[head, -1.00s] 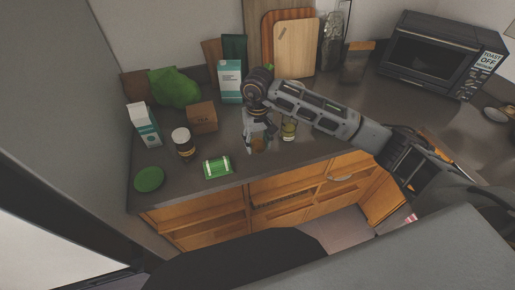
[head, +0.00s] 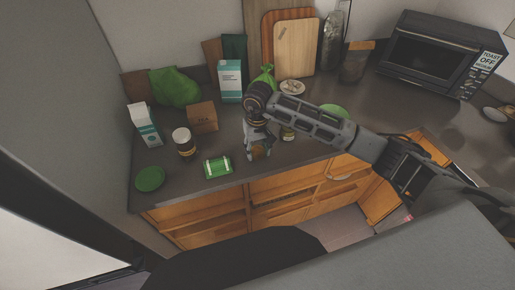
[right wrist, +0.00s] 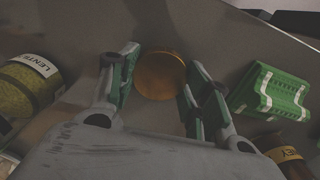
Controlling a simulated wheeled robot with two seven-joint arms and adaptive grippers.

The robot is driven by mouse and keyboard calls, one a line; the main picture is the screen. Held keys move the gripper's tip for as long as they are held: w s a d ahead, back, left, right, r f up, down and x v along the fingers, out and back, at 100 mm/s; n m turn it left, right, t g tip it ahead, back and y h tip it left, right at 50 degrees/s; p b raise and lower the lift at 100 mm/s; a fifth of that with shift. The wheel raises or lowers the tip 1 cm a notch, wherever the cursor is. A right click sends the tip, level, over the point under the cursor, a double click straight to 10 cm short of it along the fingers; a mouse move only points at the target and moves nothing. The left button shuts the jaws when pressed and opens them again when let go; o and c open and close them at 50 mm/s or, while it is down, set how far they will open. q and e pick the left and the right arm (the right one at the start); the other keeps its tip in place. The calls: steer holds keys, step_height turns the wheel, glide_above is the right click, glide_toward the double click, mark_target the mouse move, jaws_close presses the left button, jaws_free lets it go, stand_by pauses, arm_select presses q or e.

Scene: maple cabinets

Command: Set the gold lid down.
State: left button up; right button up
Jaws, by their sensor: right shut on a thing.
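The round gold lid (right wrist: 160,75) sits between the two fingers of my right gripper (right wrist: 155,82) in the right wrist view. The gripper is shut on it. In the head view my right gripper (head: 258,151) is low over the counter near its front edge, and the lid is mostly hidden by the fingers. I cannot tell whether the lid touches the counter (head: 310,160). My left gripper is not in view.
A green packet (head: 217,166) lies left of the gripper, and a lentil jar (right wrist: 30,82) stands close on its other side. A dark jar (head: 183,143), tea box (head: 202,117) and green disc (head: 150,179) are farther left. The counter's front edge is close.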

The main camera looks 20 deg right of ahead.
mark_target(257, 150)
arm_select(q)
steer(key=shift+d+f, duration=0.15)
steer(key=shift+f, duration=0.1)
arm_select(e)
steer(key=shift+f, duration=0.15)
steer(key=o, duration=1)
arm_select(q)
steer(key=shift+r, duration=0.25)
arm_select(e)
steer(key=shift+r, duration=0.2)
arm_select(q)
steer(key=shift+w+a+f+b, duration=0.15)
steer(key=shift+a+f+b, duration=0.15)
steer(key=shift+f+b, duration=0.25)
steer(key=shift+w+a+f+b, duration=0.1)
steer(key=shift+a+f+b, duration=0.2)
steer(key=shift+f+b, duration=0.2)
arm_select(e)
steer(key=shift+r, duration=5.95)
